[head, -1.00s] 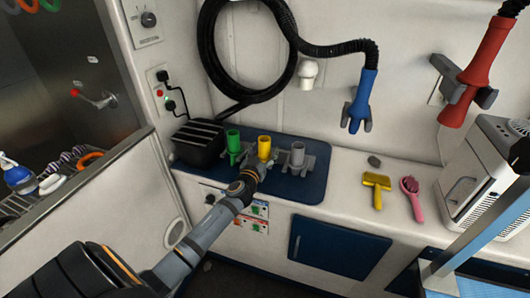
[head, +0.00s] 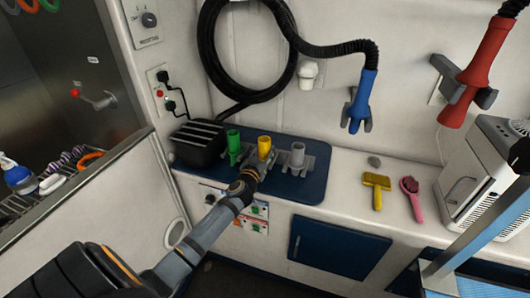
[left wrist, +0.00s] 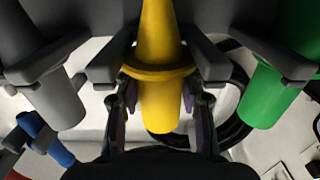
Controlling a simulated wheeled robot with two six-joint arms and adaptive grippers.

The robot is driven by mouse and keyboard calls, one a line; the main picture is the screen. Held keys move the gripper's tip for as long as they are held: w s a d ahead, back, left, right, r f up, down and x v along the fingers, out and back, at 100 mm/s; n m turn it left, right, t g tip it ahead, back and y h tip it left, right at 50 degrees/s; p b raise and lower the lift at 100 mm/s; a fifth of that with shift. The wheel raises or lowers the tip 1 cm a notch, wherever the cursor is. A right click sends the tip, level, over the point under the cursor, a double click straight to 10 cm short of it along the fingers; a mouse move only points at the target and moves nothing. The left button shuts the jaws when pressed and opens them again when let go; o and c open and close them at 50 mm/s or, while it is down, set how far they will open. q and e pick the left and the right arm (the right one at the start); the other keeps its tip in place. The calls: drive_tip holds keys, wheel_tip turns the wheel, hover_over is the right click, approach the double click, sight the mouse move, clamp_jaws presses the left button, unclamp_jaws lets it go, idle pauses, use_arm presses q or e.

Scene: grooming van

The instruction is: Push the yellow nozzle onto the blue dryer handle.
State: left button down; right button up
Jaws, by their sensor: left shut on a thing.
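The yellow nozzle (head: 264,146) stands upright in its holder on the blue mat, between a green nozzle (head: 233,143) and a grey nozzle (head: 297,155). My left gripper (head: 257,168) is shut on the yellow nozzle. In the left wrist view my left gripper's fingers (left wrist: 160,120) lie on both sides of the yellow nozzle (left wrist: 161,95), with the holder's prongs still beside it. The blue dryer handle (head: 361,97) hangs on a wall clip at the end of a black hose, right of the nozzles. My right gripper is not in view.
The blue mat (head: 310,190) lies on a white counter beside a black box (head: 198,144). A yellow brush (head: 376,189) and a pink brush (head: 411,197) lie to the right. A red dryer handle (head: 478,75) hangs at upper right.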

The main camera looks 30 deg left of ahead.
use_arm(q)
drive_tip(key=shift+r, duration=0.1)
drive_tip(key=shift+r+p, duration=0.65)
drive_tip(key=shift+r, duration=0.1)
drive_tip(key=shift+s+d, duration=0.15)
drive_tip(key=shift+s, duration=0.5)
drive_tip(key=shift+b+v, duration=0.8)
drive_tip(key=shift+v, duration=2)
drive_tip(key=s, duration=0.2)
drive_tip(key=s+r, duration=0.1)
drive_tip(key=shift+d, duration=0.3)
drive_tip(key=shift+f, duration=0.1)
